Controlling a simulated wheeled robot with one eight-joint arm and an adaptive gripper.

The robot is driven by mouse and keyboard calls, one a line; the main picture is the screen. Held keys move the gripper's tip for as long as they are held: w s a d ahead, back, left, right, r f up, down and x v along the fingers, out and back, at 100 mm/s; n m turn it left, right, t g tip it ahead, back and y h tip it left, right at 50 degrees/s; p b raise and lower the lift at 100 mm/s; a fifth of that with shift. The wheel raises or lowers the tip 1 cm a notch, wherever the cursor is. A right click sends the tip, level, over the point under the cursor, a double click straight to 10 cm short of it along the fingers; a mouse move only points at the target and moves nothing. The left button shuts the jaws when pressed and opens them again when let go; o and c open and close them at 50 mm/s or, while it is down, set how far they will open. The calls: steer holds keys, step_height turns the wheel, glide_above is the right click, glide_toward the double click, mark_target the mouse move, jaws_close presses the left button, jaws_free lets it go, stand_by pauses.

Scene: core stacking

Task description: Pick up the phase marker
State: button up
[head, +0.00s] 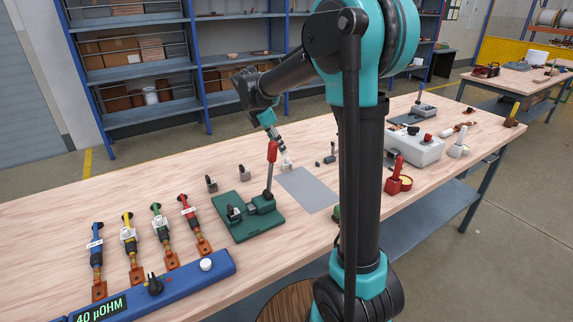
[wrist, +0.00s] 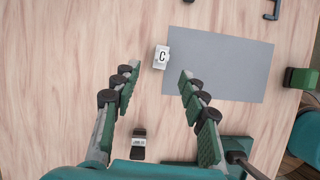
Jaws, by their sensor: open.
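The phase marker, a small white block with a black letter C (wrist: 161,57), lies at the left edge of the grey mat (wrist: 228,66) in the wrist view. In the head view the marker (head: 287,164) is a small pale block by the mat's far left corner (head: 311,190). My gripper (wrist: 160,72) is open and empty, its two green padded fingers spread wide. The marker shows just beyond the fingertips, between their lines. In the head view my gripper (head: 282,146) points down over the marker; the height gap is hard to tell.
A green press with a red handle (head: 262,216) is close by on the near side. Colored cables and a blue micro-ohm meter (head: 155,288) lie to the left. A red stand (head: 397,181) is to the right.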

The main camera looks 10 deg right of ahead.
mark_target(286, 158)
steer(key=shift+x, duration=4.35)
steer(key=shift+d, duration=0.15)
steer(key=shift+r, duration=0.1)
steer(key=c, duration=0.9)
